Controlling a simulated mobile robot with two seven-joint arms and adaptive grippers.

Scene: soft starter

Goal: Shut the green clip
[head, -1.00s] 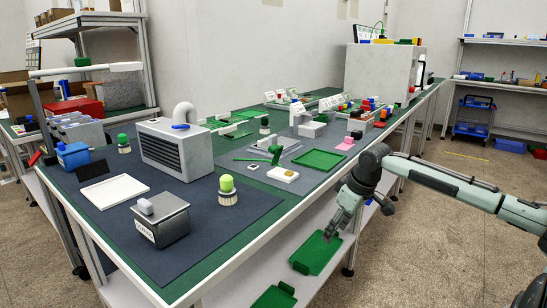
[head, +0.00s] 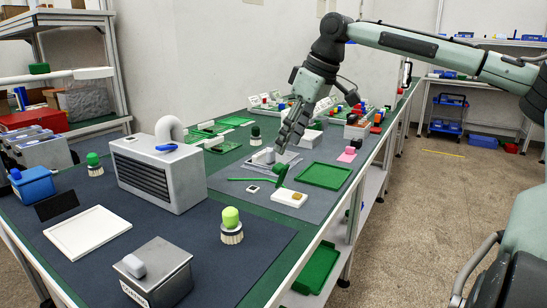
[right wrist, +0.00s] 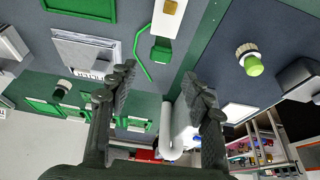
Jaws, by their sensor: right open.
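A green upright piece (head: 279,173) with a thin green rod (head: 243,179) stands on the grey mat, next to a white block with a gold chip (head: 291,197). It looks like the green clip; whether it is open I cannot tell. It also shows in the right wrist view as a green block (right wrist: 161,50) beside the rod. My right gripper (head: 287,138) points down over the bench, above and behind the green piece. Its two fingers (right wrist: 163,88) are apart with nothing between them. My left gripper is out of view.
A grey vented box with a white pipe (head: 160,175) stands to the left. A brush with a lime-green knob (head: 231,226) and a grey metal box (head: 158,276) stand in front. Open mat lies between them.

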